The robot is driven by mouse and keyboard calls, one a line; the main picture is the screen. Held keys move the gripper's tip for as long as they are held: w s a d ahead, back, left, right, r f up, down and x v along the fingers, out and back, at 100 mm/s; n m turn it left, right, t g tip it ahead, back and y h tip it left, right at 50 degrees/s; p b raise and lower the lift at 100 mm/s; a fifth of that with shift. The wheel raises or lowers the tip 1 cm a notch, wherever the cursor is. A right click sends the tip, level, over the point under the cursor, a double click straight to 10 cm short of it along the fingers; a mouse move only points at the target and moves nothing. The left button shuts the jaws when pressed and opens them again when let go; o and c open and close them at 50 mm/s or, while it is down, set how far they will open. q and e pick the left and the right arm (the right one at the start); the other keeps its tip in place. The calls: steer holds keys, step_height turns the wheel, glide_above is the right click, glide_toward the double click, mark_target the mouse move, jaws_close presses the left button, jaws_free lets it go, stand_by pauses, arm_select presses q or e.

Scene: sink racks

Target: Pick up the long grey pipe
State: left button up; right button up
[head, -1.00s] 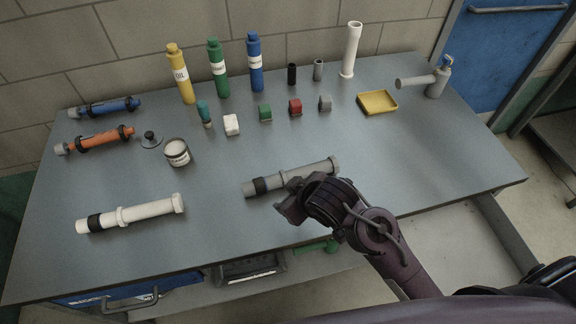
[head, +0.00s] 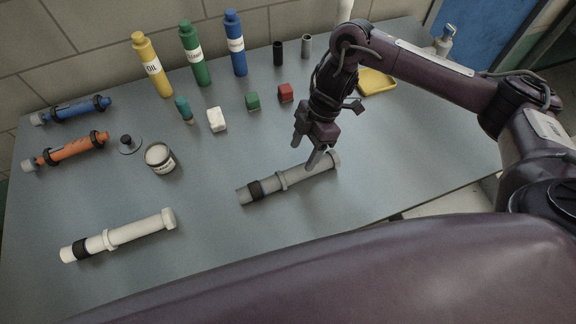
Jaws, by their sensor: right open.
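The long grey pipe (head: 270,186) lies on the table in the middle of the head view, with a black band near its left end and a flange at its right end. My right gripper (head: 304,158) is over the right part of the pipe, pointing down, with its fingers apart. One finger overlaps the pipe near its right end in the picture; I cannot tell whether it touches. The gripper holds nothing. My left gripper is not in view.
A similar white pipe (head: 140,232) lies at the front left. A can (head: 159,158), orange tube (head: 75,148) and blue tube (head: 75,110) lie left. Bottles (head: 190,55), small blocks (head: 252,101) and a yellow tray (head: 376,82) stand behind. The table (head: 215,265) is clear around the pipe.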

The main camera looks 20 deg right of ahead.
mark_target(294, 170)
steer(key=x, duration=0.2)
steer(key=shift+s+a+f, duration=0.15)
steer(key=shift+s+a, duration=0.05)
steer(key=shift+s, duration=0.1)
steer(key=shift+a+f, duration=0.2)
steer(key=shift+f, duration=0.05)
steer(key=x, duration=0.3)
steer(key=shift+a+f+p, duration=0.1)
steer(key=shift+a+p, duration=0.05)
steer(key=shift+p, duration=0.15)
steer(key=shift+s+a+f, duration=0.15)
steer(key=shift+a+f, duration=0.05)
steer(key=shift+f, duration=0.35)
steer(key=c, duration=1.1)
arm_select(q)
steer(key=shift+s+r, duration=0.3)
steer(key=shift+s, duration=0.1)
arm_select(e)
steer(key=shift+c, duration=0.3)
steer(key=shift+r, duration=0.2)
